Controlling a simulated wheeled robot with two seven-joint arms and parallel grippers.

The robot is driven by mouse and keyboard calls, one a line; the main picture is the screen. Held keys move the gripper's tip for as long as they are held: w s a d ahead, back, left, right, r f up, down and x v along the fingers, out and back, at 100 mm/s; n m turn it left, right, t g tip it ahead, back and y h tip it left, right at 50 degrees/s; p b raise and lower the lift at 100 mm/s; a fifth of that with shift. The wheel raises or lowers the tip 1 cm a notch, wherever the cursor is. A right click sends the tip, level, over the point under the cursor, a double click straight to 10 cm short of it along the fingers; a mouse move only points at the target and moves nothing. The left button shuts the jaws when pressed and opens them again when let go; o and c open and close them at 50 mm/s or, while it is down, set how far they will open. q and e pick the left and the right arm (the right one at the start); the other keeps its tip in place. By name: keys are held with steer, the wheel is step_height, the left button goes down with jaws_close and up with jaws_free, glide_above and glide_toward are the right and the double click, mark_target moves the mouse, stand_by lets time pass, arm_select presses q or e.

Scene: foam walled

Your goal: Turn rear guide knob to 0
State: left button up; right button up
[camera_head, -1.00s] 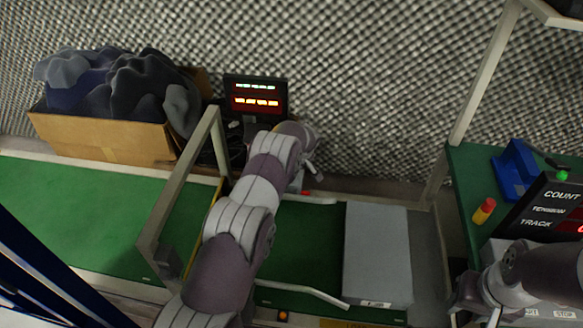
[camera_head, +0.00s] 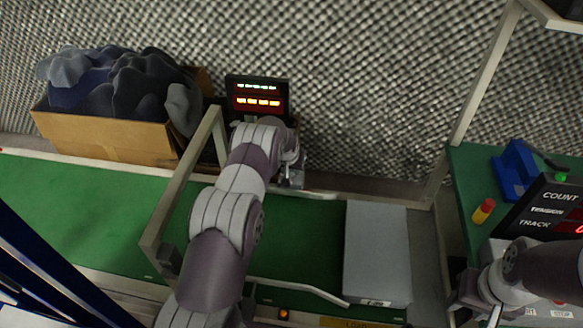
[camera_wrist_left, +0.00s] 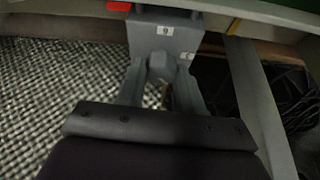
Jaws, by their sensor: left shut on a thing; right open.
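My left arm reaches over the green belt to its far side, and the left gripper (camera_head: 292,178) is at the rear guide rail (camera_head: 322,196). In the left wrist view, the left gripper (camera_wrist_left: 160,82) is shut on the grey rear guide knob (camera_wrist_left: 159,66), with one finger on each side. The knob's pointer and scale cannot be made out. My right gripper (camera_head: 488,308) is open at the lower right, partly cut off by the frame.
A metal frame (camera_head: 185,190) spans the belt left of my arm. A grey box (camera_head: 377,250) lies on the belt to the right. A cardboard box (camera_head: 105,137) of dark cloth and a lit display (camera_head: 257,96) stand behind. A count panel (camera_head: 545,210) is at right.

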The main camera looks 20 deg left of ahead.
arm_select(q)
steer(key=shift+m, duration=0.3)
stand_by(0.4)
steer(key=o, duration=1)
steer(key=shift+r, duration=0.2)
steer(key=shift+s+d+r+b, duration=0.1)
steer(key=shift+s+d+b, duration=0.15)
steer(key=shift+s, duration=1.85)
steer(key=shift+s+d+r+b, duration=0.2)
steer(key=shift+s+b, duration=0.1)
steer(key=shift+s, duration=1.75)
steer(key=shift+s+d+r+b, duration=0.1)
steer(key=shift+s+d+b, duration=0.15)
steer(key=shift+s, duration=1.85)
